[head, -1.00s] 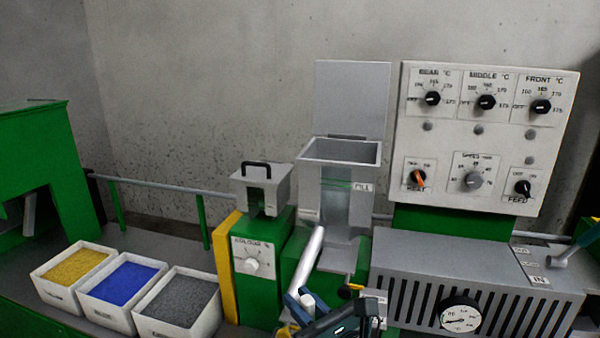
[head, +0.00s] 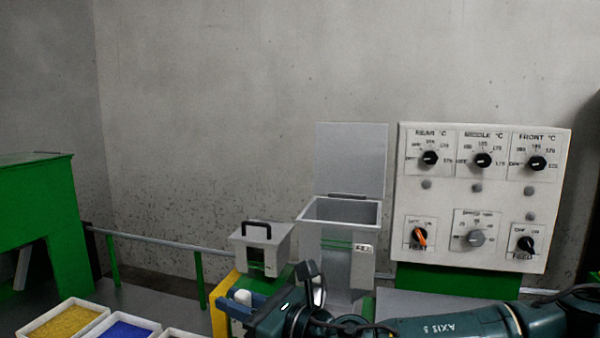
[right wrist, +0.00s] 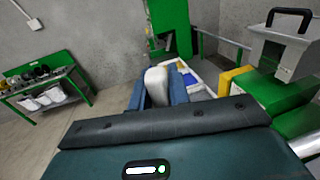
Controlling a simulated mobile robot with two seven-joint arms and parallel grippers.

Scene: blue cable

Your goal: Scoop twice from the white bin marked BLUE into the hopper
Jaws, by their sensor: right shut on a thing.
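My right gripper (head: 238,302) reaches in from the right, in front of the colour unit. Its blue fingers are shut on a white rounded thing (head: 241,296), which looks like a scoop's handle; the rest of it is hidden. In the right wrist view the white thing (right wrist: 156,84) sits between the fingers (right wrist: 156,92). The white bin of blue pellets (head: 106,333) is at the bottom left, cut by the frame edge; its marking is not visible. The hopper (head: 338,232) stands at the centre with its lid raised and its top open. My left gripper is not in view.
A bin of yellow pellets (head: 62,323) is left of the blue one, and another white bin is partly visible to its right. The small unit with a black handle (head: 262,246) stands left of the hopper. A control panel (head: 482,195) is at the right.

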